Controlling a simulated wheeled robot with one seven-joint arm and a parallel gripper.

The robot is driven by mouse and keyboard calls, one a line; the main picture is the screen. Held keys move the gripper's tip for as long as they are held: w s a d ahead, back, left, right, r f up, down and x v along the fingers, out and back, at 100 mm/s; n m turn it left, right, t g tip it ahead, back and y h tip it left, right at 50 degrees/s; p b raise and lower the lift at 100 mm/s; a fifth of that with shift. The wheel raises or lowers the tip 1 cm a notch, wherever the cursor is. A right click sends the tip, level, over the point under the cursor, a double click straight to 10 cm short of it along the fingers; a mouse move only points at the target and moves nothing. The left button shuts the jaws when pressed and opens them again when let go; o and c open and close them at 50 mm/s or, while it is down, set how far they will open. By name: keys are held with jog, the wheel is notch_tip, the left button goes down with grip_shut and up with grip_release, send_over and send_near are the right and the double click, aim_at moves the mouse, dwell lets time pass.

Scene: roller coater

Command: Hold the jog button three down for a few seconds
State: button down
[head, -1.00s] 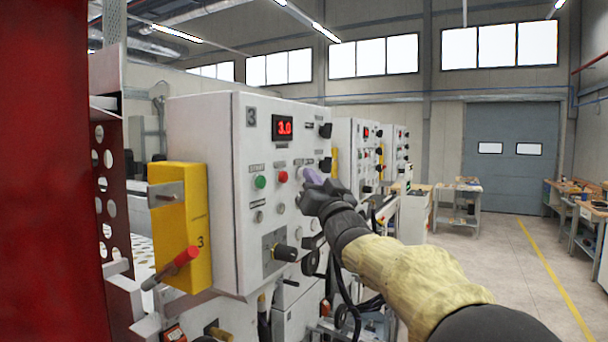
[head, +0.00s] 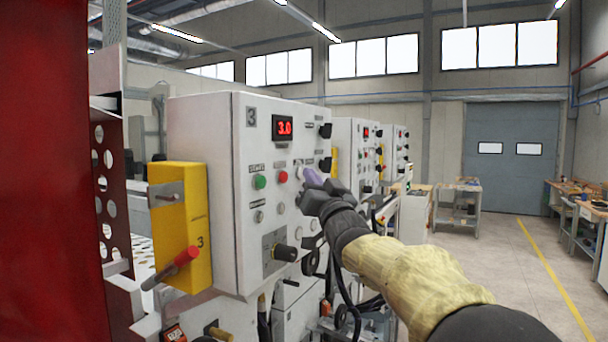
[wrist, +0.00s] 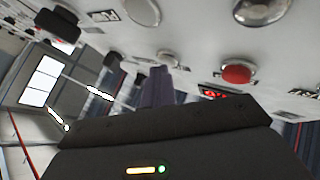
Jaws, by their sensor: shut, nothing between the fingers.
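The white control cabinet numbered 3 (head: 205,130) faces my arm. My gripper (head: 314,178) is shut and empty, with its purple fingertips at the panel, right of the red button (head: 282,176). In the wrist view the purple fingers (wrist: 158,82) point at a pale round button (wrist: 150,56), which they partly cover. This appears to be the jog button; its label is not readable. Whether the tips touch it or how far it is pressed cannot be told. In the head view the fingers hide most of it.
A green button (head: 260,182), a red display reading 3.0 (head: 283,128), black knobs (head: 325,131) and a selector (head: 286,253) are on the same panel. A yellow bracket with a red-handled lever (head: 182,259) stands at left. More similar cabinets (head: 343,140) stand behind.

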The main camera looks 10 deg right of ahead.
jog(key=shift+s+d+b, duration=0.35)
jog(key=shift+s+d, duration=0.15)
jog(key=shift+d, duration=0.2)
dwell(0.3)
jog(key=s+d, duration=0.1)
jog(key=d, duration=0.1)
jog(key=s+d, duration=0.2)
jog(key=shift+b, duration=0.35)
